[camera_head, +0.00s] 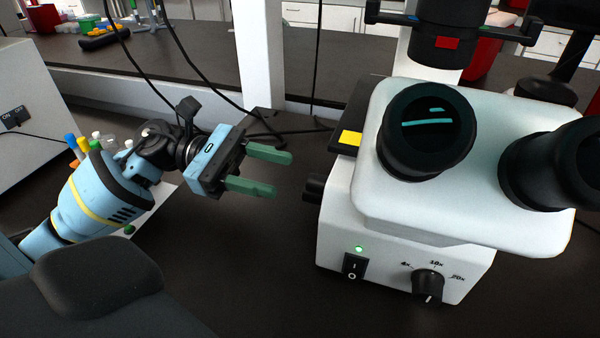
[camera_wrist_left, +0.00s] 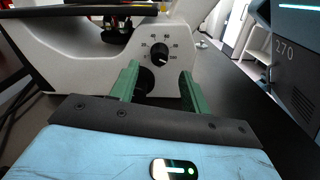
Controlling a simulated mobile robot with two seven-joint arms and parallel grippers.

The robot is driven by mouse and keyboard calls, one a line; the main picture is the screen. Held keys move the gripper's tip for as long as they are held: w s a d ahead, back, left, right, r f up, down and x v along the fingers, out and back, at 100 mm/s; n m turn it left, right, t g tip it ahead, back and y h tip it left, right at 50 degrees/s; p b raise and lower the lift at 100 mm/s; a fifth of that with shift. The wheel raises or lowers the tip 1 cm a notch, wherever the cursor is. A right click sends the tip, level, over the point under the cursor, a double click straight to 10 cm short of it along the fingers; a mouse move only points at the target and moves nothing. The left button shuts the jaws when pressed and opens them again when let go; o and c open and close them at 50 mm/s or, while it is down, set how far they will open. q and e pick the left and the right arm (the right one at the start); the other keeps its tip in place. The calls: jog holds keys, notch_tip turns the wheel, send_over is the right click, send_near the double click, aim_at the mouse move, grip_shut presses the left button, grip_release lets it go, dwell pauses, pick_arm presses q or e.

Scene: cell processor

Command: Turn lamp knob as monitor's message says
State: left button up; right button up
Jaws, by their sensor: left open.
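A white microscope (camera_head: 340,235) stands on the dark bench in the head view. The knob's white mark seems to point to the lower right, near 100. My left gripper (camera_head: 270,172) is open and empty, its green fingers pointing at the microscope's left side with a gap. In the wrist view the fingers (camera_wrist_left: 160,82) lie below the lamp knob, apart from it. The monitor's message is not readable in these views. My right gripper is out of view.
A dark round side knob (camera_wrist_left: 146,79) shows between the fingers. The microscope's front has a power switch (camera_head: 354,266) with a green light and a 4x-10x-20x knob (camera_head: 428,284). Colored-cap tubes (camera_head: 84,143) stand behind my left arm. Black cables (camera_head: 262,125) lie behind the gripper.

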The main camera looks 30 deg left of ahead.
aim_at(308, 181)
pick_arm(q)
jog(key=p+x, duration=0.1)
jog(key=x, duration=0.2)
jog(key=shift+d+r, duration=0.15)
jog(key=shift+d, duration=0.15)
jog(key=shift+w+d, duration=0.25)
jog(key=shift+d, duration=0.6)
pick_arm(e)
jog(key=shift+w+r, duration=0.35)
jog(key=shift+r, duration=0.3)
pick_arm(q)
jog(key=shift+c, duration=0.5)
jog(key=c, duration=0.9)
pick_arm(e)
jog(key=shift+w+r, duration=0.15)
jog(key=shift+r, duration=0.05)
